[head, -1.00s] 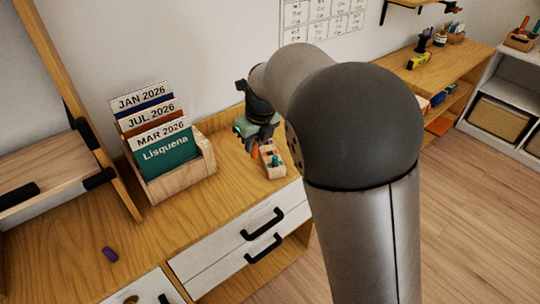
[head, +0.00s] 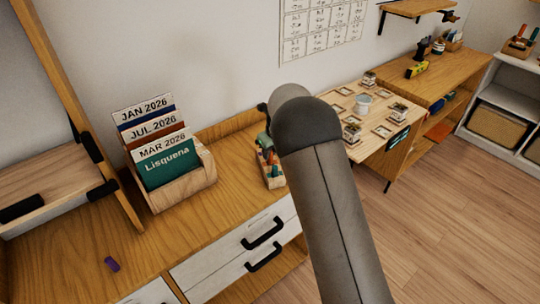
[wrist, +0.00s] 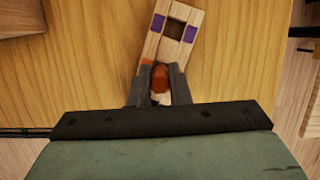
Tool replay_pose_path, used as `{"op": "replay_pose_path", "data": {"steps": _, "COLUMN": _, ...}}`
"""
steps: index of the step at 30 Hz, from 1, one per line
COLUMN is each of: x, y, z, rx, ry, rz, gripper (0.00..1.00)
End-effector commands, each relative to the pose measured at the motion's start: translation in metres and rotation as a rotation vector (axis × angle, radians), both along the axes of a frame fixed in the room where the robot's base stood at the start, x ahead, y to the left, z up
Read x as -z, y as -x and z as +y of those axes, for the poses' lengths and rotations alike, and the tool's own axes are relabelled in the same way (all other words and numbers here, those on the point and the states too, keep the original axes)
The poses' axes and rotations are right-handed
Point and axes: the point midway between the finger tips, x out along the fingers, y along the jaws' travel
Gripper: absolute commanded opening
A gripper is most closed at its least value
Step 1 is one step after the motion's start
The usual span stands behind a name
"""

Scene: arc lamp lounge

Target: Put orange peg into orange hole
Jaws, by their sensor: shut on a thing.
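My gripper (wrist: 160,78) is shut on the orange peg (wrist: 160,88), seen nearly end-on between the fingers in the wrist view. The light wooden peg board (wrist: 184,58) lies below and just beyond the fingertips. A dark square hole (wrist: 174,29) flanked by purple patches is open at its far end. A small orange patch (wrist: 147,61) shows beside the left finger; the orange hole itself is hidden by the fingers and peg. I cannot tell whether the peg touches the board.
A purple peg (head: 112,264) lies on the desk at the left front. A wooden card holder (head: 186,190) with dated cards stands left of the board. A low wall (head: 225,133) runs along the desk's back.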

Motion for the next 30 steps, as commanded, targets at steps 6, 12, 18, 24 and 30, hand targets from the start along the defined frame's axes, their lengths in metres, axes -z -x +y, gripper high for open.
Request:
{"op": "replay_pose_path", "data": {"steps": 6, "x": 0.02, "y": 0.001, "z": 0.0, "rx": 0.0, "ry": 0.0, "rz": 0.001, "gripper": 0.0}}
{"op": "replay_pose_path", "data": {"steps": 12, "x": 0.021, "y": 0.001, "z": 0.0, "rx": 0.0, "ry": 0.0, "rz": 0.001, "gripper": 0.0}}
{"op": "replay_pose_path", "data": {"steps": 18, "x": 0.028, "y": 0.001, "z": 0.0, "rx": 0.0, "ry": 0.0, "rz": 0.001, "gripper": 0.0}}
{"op": "replay_pose_path", "data": {"steps": 24, "x": 0.032, "y": 0.002, "z": 0.0, "rx": 0.0, "ry": 0.002, "rz": 0.005, "gripper": 0.39}}
{"op": "replay_pose_path", "data": {"steps": 30, "x": 0.034, "y": 0.004, "z": 0.001, "rx": -0.002, "ry": 0.002, "rz": 0.012, "gripper": 0.39}}
